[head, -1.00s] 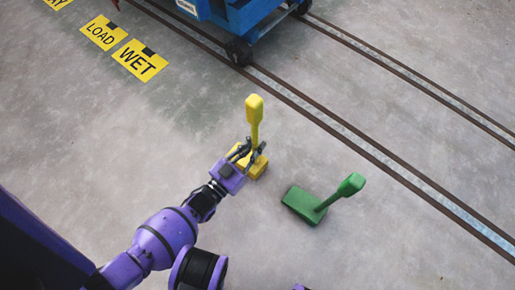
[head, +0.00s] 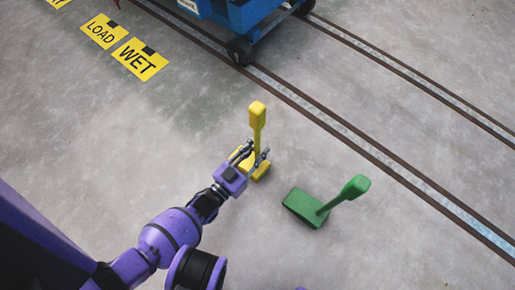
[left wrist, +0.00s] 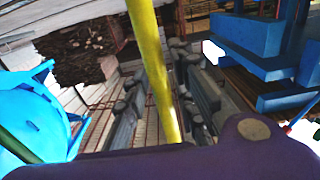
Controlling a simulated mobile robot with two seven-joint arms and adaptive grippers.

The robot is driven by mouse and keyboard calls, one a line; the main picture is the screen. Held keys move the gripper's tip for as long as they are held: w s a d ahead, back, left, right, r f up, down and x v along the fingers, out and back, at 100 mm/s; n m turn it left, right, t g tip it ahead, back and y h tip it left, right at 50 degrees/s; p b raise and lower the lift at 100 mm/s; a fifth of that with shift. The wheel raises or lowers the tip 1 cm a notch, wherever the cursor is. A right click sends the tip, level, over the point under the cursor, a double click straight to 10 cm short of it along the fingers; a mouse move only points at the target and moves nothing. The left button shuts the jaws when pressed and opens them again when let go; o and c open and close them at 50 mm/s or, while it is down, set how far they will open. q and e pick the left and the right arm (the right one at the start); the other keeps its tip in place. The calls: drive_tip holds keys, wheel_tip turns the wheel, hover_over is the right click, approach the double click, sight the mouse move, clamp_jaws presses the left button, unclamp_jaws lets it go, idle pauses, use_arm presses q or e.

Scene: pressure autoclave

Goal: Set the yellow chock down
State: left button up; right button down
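The yellow chock (head: 258,117) stands on the concrete floor with its handle upright. Its block base (head: 262,172) is partly hidden behind my left gripper. My left gripper (head: 254,154) is at the lower part of the handle, with its fingers spread to either side. In the left wrist view the yellow handle (left wrist: 150,62) runs between the open dark fingers (left wrist: 168,92), with gaps beside it. My right gripper is not in view.
A green chock (head: 303,208) with a slanted handle lies on the floor to the right. Rails (head: 340,125) cross behind, with a blue wheeled cart (head: 240,18) on them. Yellow LOAD (head: 103,31) and WET (head: 139,60) floor signs lie at upper left. Floor around the chocks is clear.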

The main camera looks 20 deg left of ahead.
use_arm(q)
drive_tip(key=shift+o, duration=0.2)
